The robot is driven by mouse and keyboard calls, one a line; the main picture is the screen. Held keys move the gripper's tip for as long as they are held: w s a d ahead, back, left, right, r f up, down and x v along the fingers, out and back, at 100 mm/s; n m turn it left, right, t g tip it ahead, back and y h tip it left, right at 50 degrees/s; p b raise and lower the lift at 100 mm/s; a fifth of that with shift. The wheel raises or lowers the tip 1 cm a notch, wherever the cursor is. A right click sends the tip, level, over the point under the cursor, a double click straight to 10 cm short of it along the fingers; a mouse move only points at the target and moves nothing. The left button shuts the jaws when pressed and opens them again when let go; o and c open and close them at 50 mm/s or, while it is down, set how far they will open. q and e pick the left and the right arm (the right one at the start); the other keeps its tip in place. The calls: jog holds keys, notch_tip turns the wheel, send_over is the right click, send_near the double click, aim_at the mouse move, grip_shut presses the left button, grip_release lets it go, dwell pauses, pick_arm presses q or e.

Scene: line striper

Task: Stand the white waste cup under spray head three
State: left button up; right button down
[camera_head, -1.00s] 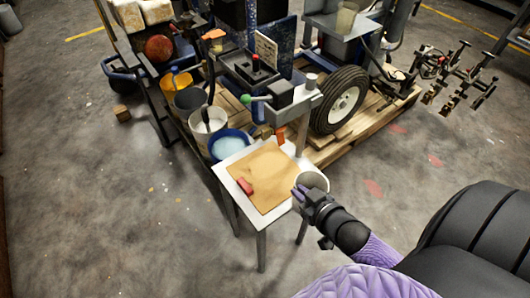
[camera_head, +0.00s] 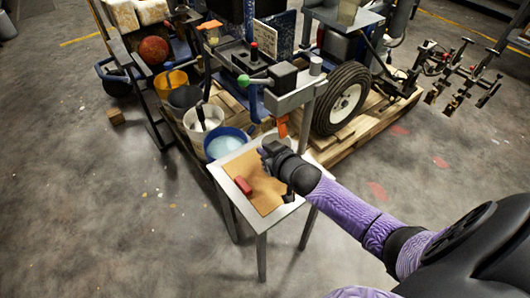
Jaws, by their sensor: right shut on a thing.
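My right gripper (camera_head: 268,152) is over the far part of the small white table (camera_head: 226,170), shut on the white waste cup (camera_head: 267,137). The cup is mostly hidden behind the gripper, with only a pale part of it showing. I cannot tell whether it touches the table. An orange nozzle (camera_head: 283,127) hangs from the grey machine arm, just beyond and right of the gripper. I cannot read which is number three. My left gripper is not in view.
A red block (camera_head: 243,185) lies on the brown sheet (camera_head: 266,200) on the table. A blue tub (camera_head: 224,143) and a white bucket (camera_head: 203,122) stand behind it. A black wheel (camera_head: 342,98) and a wooden pallet (camera_head: 340,148) are beyond. Floor at left is mostly clear.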

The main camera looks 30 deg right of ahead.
jog(key=c, duration=0.8)
grip_release()
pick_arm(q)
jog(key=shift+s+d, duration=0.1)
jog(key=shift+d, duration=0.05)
pick_arm(e)
jog(key=shift+o, duration=0.4)
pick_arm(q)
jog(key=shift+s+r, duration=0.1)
pick_arm(e)
jog(key=shift+r, duration=0.1)
